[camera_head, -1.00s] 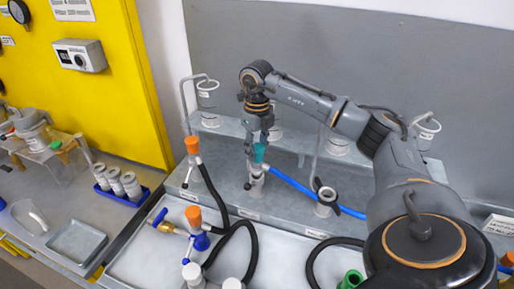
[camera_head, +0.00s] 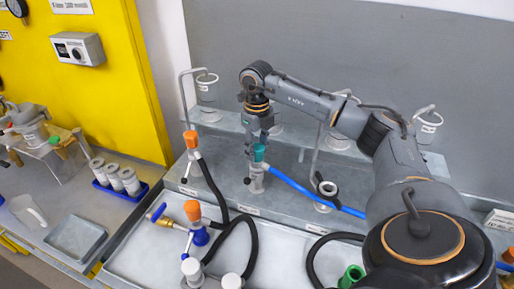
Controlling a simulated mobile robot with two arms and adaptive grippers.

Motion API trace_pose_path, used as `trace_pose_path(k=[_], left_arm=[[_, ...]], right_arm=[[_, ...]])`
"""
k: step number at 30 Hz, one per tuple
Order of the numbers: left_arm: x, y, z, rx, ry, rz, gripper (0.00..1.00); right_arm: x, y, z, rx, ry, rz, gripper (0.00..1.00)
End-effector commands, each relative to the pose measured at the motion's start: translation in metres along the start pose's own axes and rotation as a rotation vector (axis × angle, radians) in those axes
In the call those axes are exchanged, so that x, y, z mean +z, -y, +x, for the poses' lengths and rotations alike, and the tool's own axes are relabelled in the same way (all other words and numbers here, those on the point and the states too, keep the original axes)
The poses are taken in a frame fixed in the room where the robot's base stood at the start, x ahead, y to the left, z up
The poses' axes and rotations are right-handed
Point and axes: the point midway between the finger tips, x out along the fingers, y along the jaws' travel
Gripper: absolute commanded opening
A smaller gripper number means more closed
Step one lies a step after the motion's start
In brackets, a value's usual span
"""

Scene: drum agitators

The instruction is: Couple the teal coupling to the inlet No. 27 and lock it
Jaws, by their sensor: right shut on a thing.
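My right gripper (camera_head: 258,146) reaches in from the right and points down. It is shut on the teal coupling (camera_head: 259,154), which is upright and has a blue hose (camera_head: 305,189) running off to the right. Below it stands a grey inlet (camera_head: 257,177) with a small dark-knobbed handle at its left side. The coupling's lower end meets the inlet's top in this view; I cannot tell whether it is seated. The label on the ledge under this inlet is too small to read. My left gripper is not in view.
An orange coupling (camera_head: 191,139) with a black hose sits on the inlet to the left. More fittings and a green coupling (camera_head: 352,275) lie in the tray (camera_head: 140,266) in front. Cups stand behind.

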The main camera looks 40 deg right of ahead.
Motion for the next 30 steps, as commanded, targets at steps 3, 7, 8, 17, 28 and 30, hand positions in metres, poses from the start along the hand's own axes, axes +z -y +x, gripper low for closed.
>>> trace_pose_path(k=[3,7,8,17,28,30], left_arm=[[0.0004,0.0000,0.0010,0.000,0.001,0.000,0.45],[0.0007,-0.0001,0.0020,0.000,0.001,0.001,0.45],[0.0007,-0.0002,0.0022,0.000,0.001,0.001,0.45],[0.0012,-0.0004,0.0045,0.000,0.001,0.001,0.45],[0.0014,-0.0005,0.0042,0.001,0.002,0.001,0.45],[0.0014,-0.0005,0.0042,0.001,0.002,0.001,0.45]], right_arm=[[0.0003,0.0000,0.0008,0.000,0.002,0.000,0.00],[0.0004,0.0000,0.0024,0.000,0.002,0.000,0.00],[0.0004,0.0000,0.0028,0.000,0.002,0.000,0.00],[0.0004,0.0000,0.0063,0.000,0.002,0.000,0.00],[0.0003,0.0000,0.0062,0.000,0.001,0.000,0.66],[0.0003,0.0000,0.0063,0.000,0.001,0.000,0.66]])
